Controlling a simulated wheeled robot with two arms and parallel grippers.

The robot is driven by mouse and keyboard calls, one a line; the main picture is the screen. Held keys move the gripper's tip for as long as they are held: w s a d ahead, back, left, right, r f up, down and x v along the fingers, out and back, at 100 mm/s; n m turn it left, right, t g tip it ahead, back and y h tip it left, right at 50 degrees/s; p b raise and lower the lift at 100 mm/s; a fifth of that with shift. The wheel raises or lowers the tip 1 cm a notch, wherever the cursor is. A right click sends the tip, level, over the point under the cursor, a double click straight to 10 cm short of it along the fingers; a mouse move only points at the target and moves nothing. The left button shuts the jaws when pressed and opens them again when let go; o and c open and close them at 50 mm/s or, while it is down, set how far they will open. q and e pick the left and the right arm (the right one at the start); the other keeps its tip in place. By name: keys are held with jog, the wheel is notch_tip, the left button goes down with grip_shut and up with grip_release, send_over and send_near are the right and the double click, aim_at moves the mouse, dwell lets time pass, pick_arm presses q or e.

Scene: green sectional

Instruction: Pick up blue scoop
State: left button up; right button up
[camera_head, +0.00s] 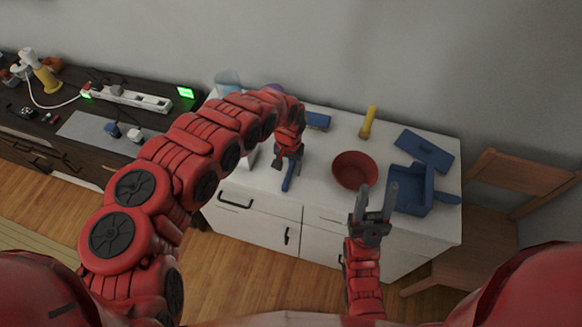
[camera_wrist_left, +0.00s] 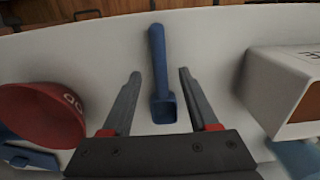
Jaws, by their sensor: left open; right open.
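The blue scoop (camera_wrist_left: 159,80) lies on the white cabinet top in the left wrist view, its handle pointing to the top of the picture and its square cup nearest the gripper. My left gripper (camera_wrist_left: 158,75) is open, with one finger on each side of the scoop and a gap on both sides. In the head view the scoop's handle (camera_head: 289,177) shows below my left gripper (camera_head: 282,160), which hides the rest of it. My right gripper (camera_head: 376,200) is open and empty, in front of the cabinet near the red bowl.
A red bowl (camera_head: 355,170) stands right of the scoop. A blue bin (camera_head: 411,188), a blue tray (camera_head: 424,151) and a yellow flashlight (camera_head: 368,122) are farther right. A white box (camera_wrist_left: 285,92) is beside the scoop. A wooden chair (camera_head: 515,187) stands at the right.

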pick_arm(q)
jog(key=shift+d+f, duration=0.1)
jog(key=shift+f, duration=1.05)
grip_shut()
